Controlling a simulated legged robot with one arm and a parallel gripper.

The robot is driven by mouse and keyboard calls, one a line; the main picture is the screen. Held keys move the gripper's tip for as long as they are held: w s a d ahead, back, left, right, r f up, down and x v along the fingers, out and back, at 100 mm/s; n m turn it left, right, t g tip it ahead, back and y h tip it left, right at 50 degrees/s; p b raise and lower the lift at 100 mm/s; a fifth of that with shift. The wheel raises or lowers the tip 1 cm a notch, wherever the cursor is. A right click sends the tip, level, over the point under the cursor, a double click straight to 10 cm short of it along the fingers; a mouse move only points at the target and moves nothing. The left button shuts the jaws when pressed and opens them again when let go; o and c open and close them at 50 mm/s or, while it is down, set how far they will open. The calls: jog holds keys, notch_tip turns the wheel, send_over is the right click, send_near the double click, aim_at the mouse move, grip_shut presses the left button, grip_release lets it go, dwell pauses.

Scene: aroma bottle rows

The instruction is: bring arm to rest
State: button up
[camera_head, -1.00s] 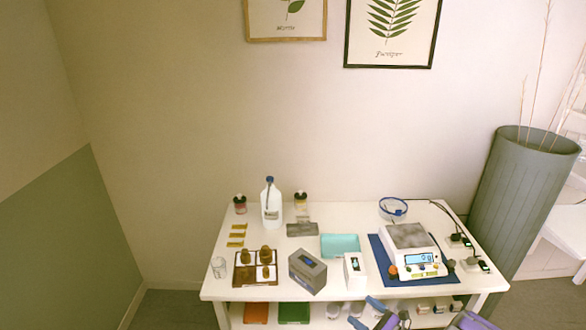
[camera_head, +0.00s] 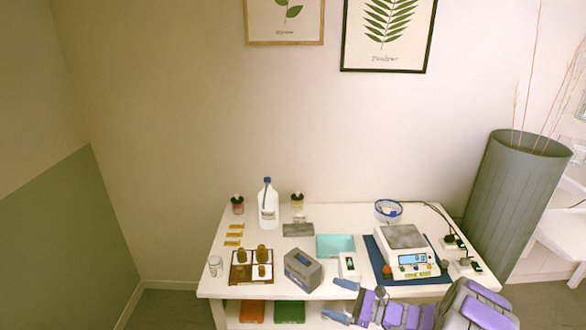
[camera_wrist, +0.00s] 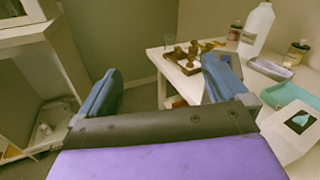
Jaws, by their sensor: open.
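My gripper (camera_head: 340,301) is open and empty at the front edge of the white table (camera_head: 215,284), in the lower middle of the head view. My purple and grey arm reaches in from the lower right. In the wrist view my gripper's two blue fingers (camera_wrist: 160,88) stand wide apart with nothing between them.
A grey box (camera_head: 303,270), a white box (camera_head: 348,265), a teal tray (camera_head: 335,245) and a scale (camera_head: 406,262) on a blue mat stand on the table. A white jug (camera_head: 268,205) stands at the back. A tall grey planter (camera_head: 515,190) is at the right. The left floor is clear.

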jog(key=s+a+r+n+g+h, duration=0.2)
jog(key=s+a+r+n+g, duration=0.4)
jog(key=s+r, duration=0.3)
jog(key=s+a+r+n+g+h, duration=0.2)
jog(key=s+a+r+n+g, duration=0.35)
jog(key=s+a+r, duration=0.35)
jog(key=s+d+r+n+h, duration=0.1)
jog(key=s+d+n+h, duration=0.2)
jog(key=s, duration=0.5)
jog(key=s+d+n+h, duration=0.3)
jog(key=s+n+h, duration=0.1)
jog(key=s, duration=0.4)
jog(key=s+d+r+n+t+h, duration=0.1)
jog(key=s+d+n+t+h, duration=0.1)
jog(key=s+d+h, duration=0.3)
jog(key=s+d, duration=0.4)
jog(key=d, duration=0.1)
jog(key=shift+r, duration=0.2)
jog(key=shift+a, duration=0.1)
